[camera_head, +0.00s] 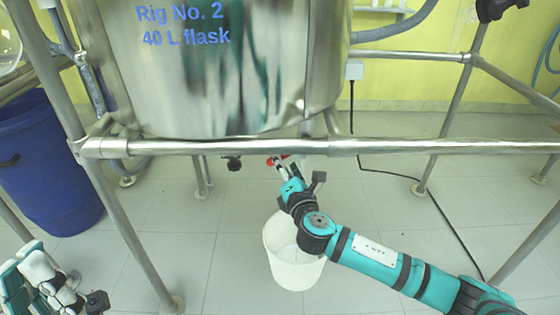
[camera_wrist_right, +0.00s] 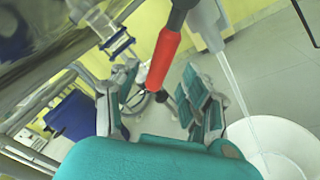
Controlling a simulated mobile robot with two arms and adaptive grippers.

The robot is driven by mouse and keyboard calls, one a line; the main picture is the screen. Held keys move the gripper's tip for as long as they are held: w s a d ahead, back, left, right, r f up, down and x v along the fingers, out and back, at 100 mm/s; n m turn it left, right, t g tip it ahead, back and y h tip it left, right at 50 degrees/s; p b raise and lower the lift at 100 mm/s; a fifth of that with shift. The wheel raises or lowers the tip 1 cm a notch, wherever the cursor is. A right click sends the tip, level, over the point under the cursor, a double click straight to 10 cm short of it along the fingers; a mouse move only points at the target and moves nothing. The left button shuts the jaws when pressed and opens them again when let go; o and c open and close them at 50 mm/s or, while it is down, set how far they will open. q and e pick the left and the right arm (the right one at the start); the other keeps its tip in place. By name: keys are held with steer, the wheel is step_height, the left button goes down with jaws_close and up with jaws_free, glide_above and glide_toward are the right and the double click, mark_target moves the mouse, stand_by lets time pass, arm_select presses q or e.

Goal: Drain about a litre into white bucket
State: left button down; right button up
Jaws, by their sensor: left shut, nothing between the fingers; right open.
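The steel-clad 40 L flask of Rig No. 2 (camera_head: 225,65) hangs above a horizontal rail. Its red valve handle (camera_head: 277,160) shows below the rail, and large in the right wrist view (camera_wrist_right: 165,58). My right gripper (camera_head: 284,168) is open at this handle; in the wrist view its two fingers stand apart with the handle between them. Whether they touch it is unclear. A thin clear stream (camera_wrist_right: 234,85) falls from the pale outlet (camera_wrist_right: 207,22) into the white bucket (camera_head: 294,272), also seen in the wrist view (camera_wrist_right: 290,132). My left gripper (camera_head: 42,272) is shut and empty at bottom left.
A blue bin (camera_head: 45,165) stands at the left behind a rig leg. Steel rails and legs (camera_head: 440,147) frame the space. A black cable (camera_head: 437,205) runs over the tiled floor at right. The floor left of the bucket is clear.

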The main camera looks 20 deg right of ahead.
steer(key=shift+w+b, duration=0.45)
steer(key=shift+w, duration=1.8)
steer(key=shift+c, duration=0.2)
jaws_close()
